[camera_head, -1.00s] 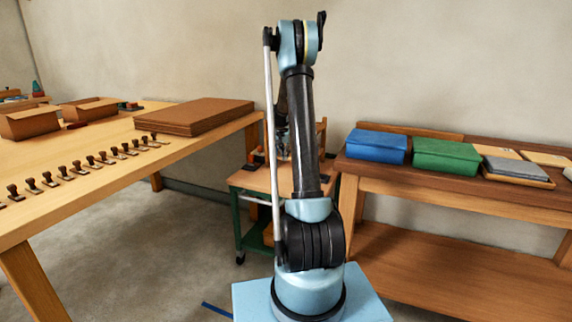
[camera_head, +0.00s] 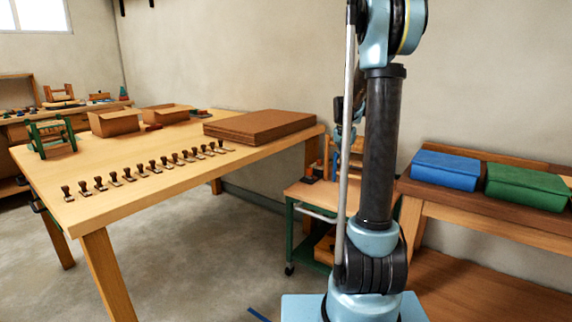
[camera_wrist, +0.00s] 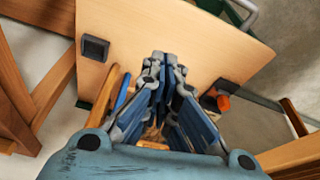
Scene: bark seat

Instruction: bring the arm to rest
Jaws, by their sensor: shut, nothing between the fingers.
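My gripper (camera_wrist: 167,75) shows in the wrist view with its blue-grey fingers close together and nothing between the tips. It points down over the wooden top of a small cart (camera_wrist: 200,35). In the head view my arm stands upright and hides most of the gripper behind it. The cart (camera_head: 310,192), with green legs and a wheel, stands behind my arm between the two tables.
A long wooden table (camera_head: 110,215) at left bears a row of stamps (camera_head: 140,171), a brown board stack (camera_head: 258,126) and open cartons (camera_head: 115,122). At right a bench holds a blue box (camera_head: 445,170) and a green box (camera_head: 525,186). Grey floor (camera_head: 200,255) is clear between.

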